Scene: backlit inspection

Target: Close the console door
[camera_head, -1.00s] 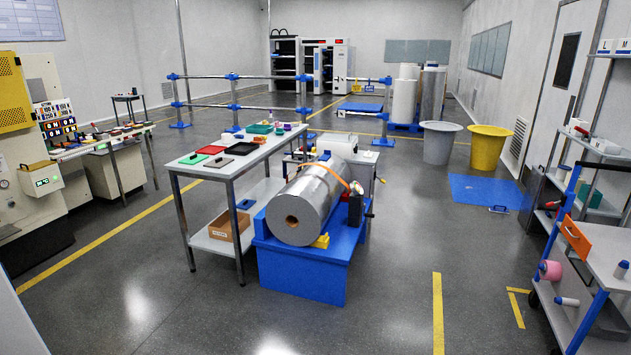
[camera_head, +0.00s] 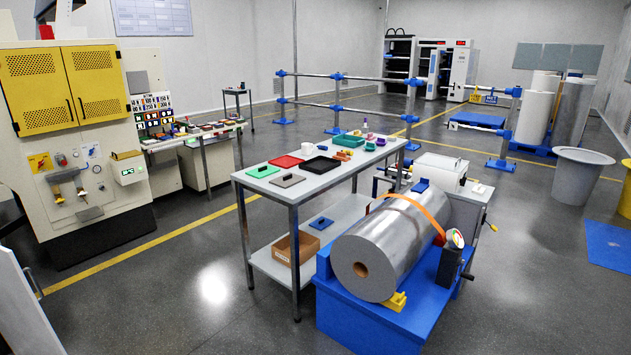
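A cream machine console (camera_head: 70,190) stands at the left in the head view. Its upper front has two yellow perforated doors, a left one (camera_head: 38,92) and a right one (camera_head: 98,82), with dark handles near where they meet. Both look flush with the cabinet, though I cannot tell if they are fully shut. A pale upright panel (camera_head: 22,312) with a dark handle-like part at its edge is cut off at the lower left; I cannot tell what it belongs to. Neither of my grippers is in view.
A grey table (camera_head: 330,168) with trays stands in the middle. A large metal roll (camera_head: 390,245) lies on a blue stand (camera_head: 365,325) at the front right. Floor is clear between the console and table. Blue-jointed rails (camera_head: 345,78) stand behind.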

